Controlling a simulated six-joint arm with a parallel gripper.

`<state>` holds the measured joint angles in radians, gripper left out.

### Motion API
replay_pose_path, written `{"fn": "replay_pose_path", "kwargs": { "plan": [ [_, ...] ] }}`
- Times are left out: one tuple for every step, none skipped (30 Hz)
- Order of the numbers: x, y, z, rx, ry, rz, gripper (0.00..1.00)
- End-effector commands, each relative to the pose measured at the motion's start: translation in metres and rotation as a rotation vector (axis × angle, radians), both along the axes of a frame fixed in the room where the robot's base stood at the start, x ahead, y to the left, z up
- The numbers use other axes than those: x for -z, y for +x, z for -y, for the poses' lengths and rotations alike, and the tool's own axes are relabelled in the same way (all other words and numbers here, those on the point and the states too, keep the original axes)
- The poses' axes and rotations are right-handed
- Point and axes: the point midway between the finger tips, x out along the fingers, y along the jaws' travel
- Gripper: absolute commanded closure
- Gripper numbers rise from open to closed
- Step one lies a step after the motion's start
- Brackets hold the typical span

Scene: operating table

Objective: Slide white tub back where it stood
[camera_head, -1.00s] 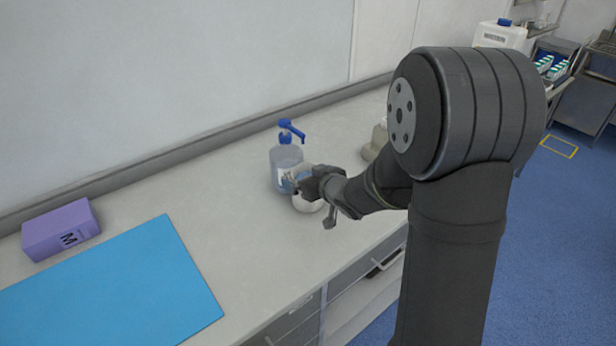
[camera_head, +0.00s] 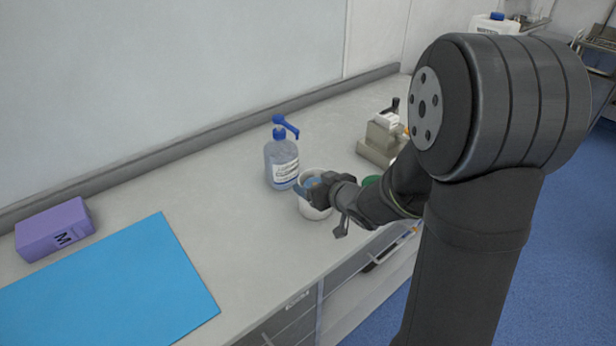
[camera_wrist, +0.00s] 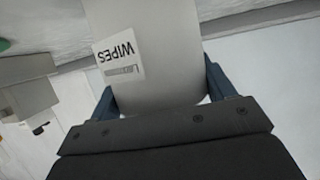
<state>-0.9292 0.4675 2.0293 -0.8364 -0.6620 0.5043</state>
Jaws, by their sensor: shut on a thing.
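The white tub (camera_head: 314,209) stands on the counter, just in front and to the right of the pump bottle. My gripper (camera_head: 314,192) is shut on the tub, reaching in from the right and partly hiding its upper part. In the wrist view the tub (camera_wrist: 155,50) lies between the two blue fingers of my gripper (camera_wrist: 161,92), and its label reads "WIPES" upside down. The tub looks upright in the head view; I cannot tell whether its base touches the counter.
A clear pump bottle with a blue top (camera_head: 282,163) stands close behind the tub. A beige device (camera_head: 380,140) is at the back right. A purple box (camera_head: 55,228) and a blue mat (camera_head: 110,290) lie at the left. Bare counter (camera_head: 225,190) lies between mat and bottle.

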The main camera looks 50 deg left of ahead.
Motion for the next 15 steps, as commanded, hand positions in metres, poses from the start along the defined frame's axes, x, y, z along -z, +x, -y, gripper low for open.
{"fn": "replay_pose_path", "kwargs": {
  "plan": [
    [-0.001,0.001,0.007,0.001,0.001,0.001,0.58],
    [-0.001,0.001,0.010,0.001,0.001,0.002,0.58],
    [-0.001,0.001,0.015,0.002,0.001,0.001,0.58],
    [-0.001,0.001,0.019,0.002,0.000,0.001,0.58],
    [-0.001,0.001,0.022,0.002,0.001,0.001,0.58],
    [-0.001,0.000,0.026,0.001,0.002,0.001,0.58],
    [-0.001,0.000,0.030,0.001,0.001,0.001,0.58],
    [-0.001,0.001,0.033,0.002,0.001,0.001,0.58],
    [-0.001,0.001,0.036,0.001,0.001,0.002,0.58],
    [-0.001,0.001,0.039,0.001,0.001,0.002,0.58],
    [-0.001,0.001,0.041,0.001,0.001,0.002,0.58],
    [-0.001,0.000,0.044,0.001,0.001,0.001,0.58],
    [-0.001,0.000,0.045,0.001,0.001,0.001,0.58],
    [-0.001,0.000,0.047,0.001,0.001,0.001,0.58],
    [-0.001,0.000,0.049,0.000,0.001,0.000,0.58]
  ]
}}
